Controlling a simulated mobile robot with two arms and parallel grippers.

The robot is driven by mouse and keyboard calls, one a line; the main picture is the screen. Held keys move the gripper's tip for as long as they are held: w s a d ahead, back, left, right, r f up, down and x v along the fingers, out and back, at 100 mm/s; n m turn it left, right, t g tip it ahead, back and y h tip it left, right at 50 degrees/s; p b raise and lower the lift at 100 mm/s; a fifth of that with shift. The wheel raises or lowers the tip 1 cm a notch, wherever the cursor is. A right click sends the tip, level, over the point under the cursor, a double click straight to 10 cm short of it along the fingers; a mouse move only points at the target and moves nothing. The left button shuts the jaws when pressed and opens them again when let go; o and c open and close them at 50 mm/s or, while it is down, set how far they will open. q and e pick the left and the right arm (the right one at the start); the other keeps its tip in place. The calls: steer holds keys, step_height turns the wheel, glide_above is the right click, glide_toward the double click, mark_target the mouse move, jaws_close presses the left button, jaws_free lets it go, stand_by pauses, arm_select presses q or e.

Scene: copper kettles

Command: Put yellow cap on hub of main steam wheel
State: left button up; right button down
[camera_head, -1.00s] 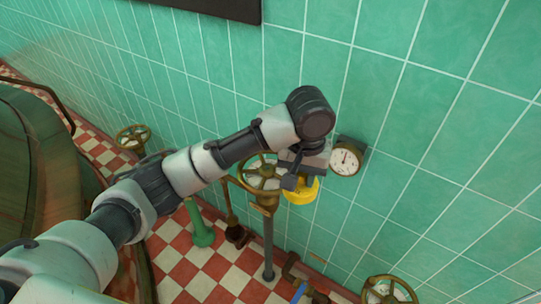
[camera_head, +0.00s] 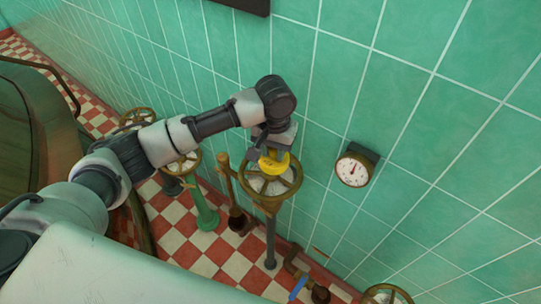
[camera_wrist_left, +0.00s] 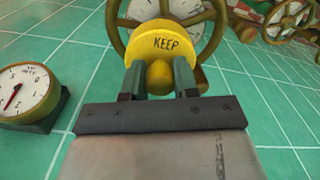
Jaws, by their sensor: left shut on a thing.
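My left gripper (camera_head: 266,152) is shut on the yellow cap (camera_head: 279,163), holding it over the brass wheel (camera_head: 293,190) on a tall post beside the gauge. In the head view the cap overlaps the wheel's far part and hides some of its middle. In the left wrist view the fingers (camera_wrist_left: 160,80) grip the cap's yellow knob, and the cap's face (camera_wrist_left: 165,44) reads "KEEP". The wheel's rim and pale dial (camera_wrist_left: 170,9) show behind it. I cannot tell whether the cap touches the hub. My right gripper is not in view.
A gauge (camera_head: 353,171) is on the green tiled wall right of the wheel. Other handwheels stand left (camera_head: 182,165), far left (camera_head: 137,116) and at the bottom right (camera_head: 385,293). A large kettle (camera_head: 35,140) is at left. A blue-handled pipe (camera_head: 298,288) is low down.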

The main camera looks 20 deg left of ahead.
mark_target(270, 160)
arm_select(q)
steer(key=shift+w+a+f, duration=0.15)
steer(key=shift+a+f, duration=0.3)
step_height(270, 160, down, 3)
steer(key=shift+f+p, duration=0.1)
steer(key=shift+p, duration=0.4)
steer(key=shift+f, duration=0.25)
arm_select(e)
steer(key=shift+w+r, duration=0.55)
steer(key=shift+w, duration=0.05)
arm_select(q)
steer(key=shift+f, duration=0.1)
steer(key=o, duration=1)
steer(key=shift+c, duration=0.2)
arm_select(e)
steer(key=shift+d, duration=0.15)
